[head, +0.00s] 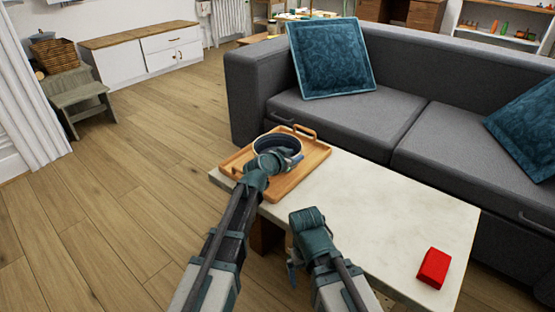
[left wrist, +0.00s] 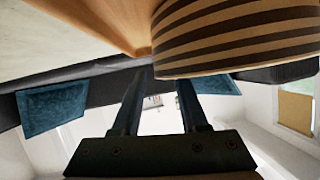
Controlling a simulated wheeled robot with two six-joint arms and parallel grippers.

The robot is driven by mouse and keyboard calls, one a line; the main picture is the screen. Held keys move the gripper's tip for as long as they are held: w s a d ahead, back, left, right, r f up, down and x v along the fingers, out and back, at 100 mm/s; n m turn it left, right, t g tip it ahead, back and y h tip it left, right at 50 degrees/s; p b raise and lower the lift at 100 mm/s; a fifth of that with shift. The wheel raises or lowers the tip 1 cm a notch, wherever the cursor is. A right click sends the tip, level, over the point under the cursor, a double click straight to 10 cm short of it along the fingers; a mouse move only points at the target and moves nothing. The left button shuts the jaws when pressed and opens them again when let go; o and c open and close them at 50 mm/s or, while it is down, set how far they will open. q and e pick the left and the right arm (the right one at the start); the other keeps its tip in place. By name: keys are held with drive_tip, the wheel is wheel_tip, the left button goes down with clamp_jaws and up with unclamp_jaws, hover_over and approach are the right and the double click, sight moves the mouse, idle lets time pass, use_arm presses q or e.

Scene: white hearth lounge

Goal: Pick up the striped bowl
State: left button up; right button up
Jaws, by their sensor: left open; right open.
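The striped bowl (head: 279,144) stands upright on a wooden tray (head: 312,160) at the far left end of the white table. Its dark interior and pale rim show in the head view. In the left wrist view the bowl (left wrist: 235,38) shows brown and cream stripes. My left gripper (head: 275,163) is at the near side of the bowl, partly hiding it. In the left wrist view its two fingers (left wrist: 162,78) are apart, with the bowl's wall close beyond the tips; contact cannot be told. My right gripper (head: 294,258) is open and empty, low near the table's front edge.
The white table (head: 385,215) has clear room right of the tray. A red block (head: 434,268) lies near its right end. A grey sofa (head: 345,125) with blue cushions stands close behind the table. Open wooden floor (head: 130,190) lies to the left.

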sight(297, 154)
use_arm(q)
drive_tip(key=x, duration=0.3)
drive_tip(key=shift+f+b, duration=0.15)
drive_tip(key=shift+b, duration=0.2)
clamp_jaws()
drive_tip(key=shift+s, duration=0.1)
idle(0.9)
